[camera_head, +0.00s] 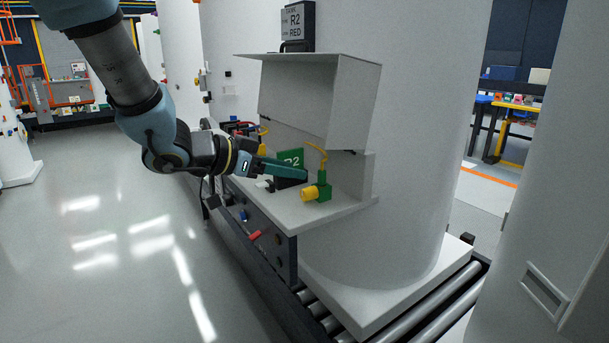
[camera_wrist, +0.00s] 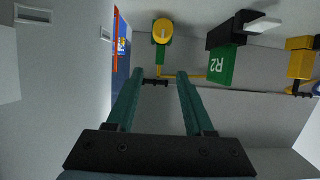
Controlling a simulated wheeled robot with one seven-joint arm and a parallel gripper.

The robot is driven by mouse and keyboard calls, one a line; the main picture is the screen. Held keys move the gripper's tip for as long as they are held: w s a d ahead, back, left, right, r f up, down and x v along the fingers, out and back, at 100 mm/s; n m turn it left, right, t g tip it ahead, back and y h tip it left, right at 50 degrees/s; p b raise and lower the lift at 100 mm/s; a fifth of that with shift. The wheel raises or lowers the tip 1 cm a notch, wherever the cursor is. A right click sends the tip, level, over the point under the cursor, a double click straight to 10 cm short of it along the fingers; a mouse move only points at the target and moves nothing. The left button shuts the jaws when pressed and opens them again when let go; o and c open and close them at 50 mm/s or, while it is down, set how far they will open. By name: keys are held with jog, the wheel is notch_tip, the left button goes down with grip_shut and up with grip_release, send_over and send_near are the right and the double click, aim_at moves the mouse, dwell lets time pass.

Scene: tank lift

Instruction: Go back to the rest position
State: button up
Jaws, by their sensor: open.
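My gripper (camera_head: 299,171) is at the end of my arm, inside the open front of a white box on the tank. In the wrist view its two green fingers (camera_wrist: 167,80) are apart with nothing between them. A green block with a yellow round end (camera_head: 317,190) and a yellow cable sits on the box's shelf, just past the fingertips. In the wrist view this green and yellow part (camera_wrist: 161,40) lies beyond the fingertips, apart from them. A green R2 label block (camera_head: 290,159) is partly hidden behind my gripper.
The white box has a raised lid (camera_head: 315,95) above my gripper and a shelf (camera_head: 330,211) below. A roller conveyor (camera_head: 440,308) runs under the tank. The floor (camera_head: 100,230) at left is clear.

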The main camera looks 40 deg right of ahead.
jog(key=shift+a+r, duration=0.25)
jog(key=shift+a, duration=0.4)
jog(key=shift+w, duration=0.1)
jog(key=w+a+f+n+t+y, duration=0.3)
jog(key=w+a+n+t+y, duration=0.15)
jog(key=w+a, duration=0.5)
jog(key=w+a+f+n+t+y, duration=0.35)
jog(key=w+a+n, duration=0.2)
jog(key=a, duration=0.65)
jog(key=s+a+f+n+g+y, duration=0.2)
jog(key=s+a+n, duration=0.1)
jog(key=s+a, duration=0.3)
jog(key=s+a+f+n+g+y, duration=0.3)
jog(key=s+a, duration=0.3)
jog(key=a, duration=0.5)
jog(key=shift+a+n+g, duration=0.2)
jog(key=shift+n+g, duration=0.1)
jog(key=shift+n, duration=0.4)
jog(key=shift+o, duration=0.3)
jog(key=shift+w, duration=0.1)
